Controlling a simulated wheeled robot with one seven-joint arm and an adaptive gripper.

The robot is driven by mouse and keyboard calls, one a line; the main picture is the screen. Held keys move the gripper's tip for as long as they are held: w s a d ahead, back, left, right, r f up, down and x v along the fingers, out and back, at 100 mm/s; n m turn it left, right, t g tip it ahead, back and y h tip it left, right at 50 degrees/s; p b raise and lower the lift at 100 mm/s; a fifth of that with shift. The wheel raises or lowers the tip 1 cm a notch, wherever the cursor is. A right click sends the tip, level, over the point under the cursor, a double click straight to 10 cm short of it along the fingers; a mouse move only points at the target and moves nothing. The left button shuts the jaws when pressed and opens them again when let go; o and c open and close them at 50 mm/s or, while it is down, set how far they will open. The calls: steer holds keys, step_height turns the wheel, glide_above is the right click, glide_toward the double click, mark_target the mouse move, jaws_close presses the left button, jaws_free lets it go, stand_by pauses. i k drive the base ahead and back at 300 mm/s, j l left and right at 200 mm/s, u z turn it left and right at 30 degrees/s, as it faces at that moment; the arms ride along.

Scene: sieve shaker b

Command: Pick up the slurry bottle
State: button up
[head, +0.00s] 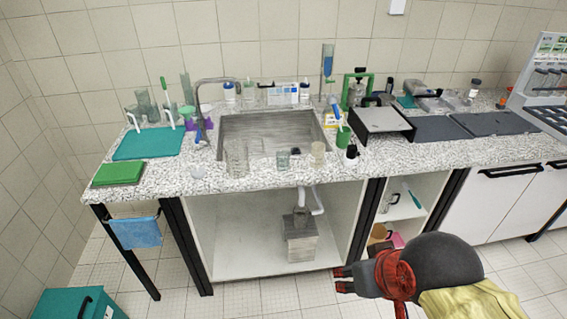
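I cannot tell which bottle is the slurry bottle; no label is readable. A small bottle with a black cap (351,155) stands at the front counter edge, right of the sink. A dark-capped bottle (474,91) stands at the back right. My gripper (342,279) is low in front of the cabinet, below the counter and apart from all the bottles. Its dark fingers point left; their gap is too small to read. I see nothing held.
The speckled counter (230,186) holds a sink (265,127), with glass beakers (237,158) along its front edge. A dark box-like stand (384,120) and dark mats (440,128) lie to the right. Open shelves are below. A teal bin (65,304) stands on the floor at left.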

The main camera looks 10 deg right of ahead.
mark_target(318, 155)
steer(key=i+j+z, duration=0.6)
steer(key=j, duration=0.3)
steer(key=i, duration=0.1)
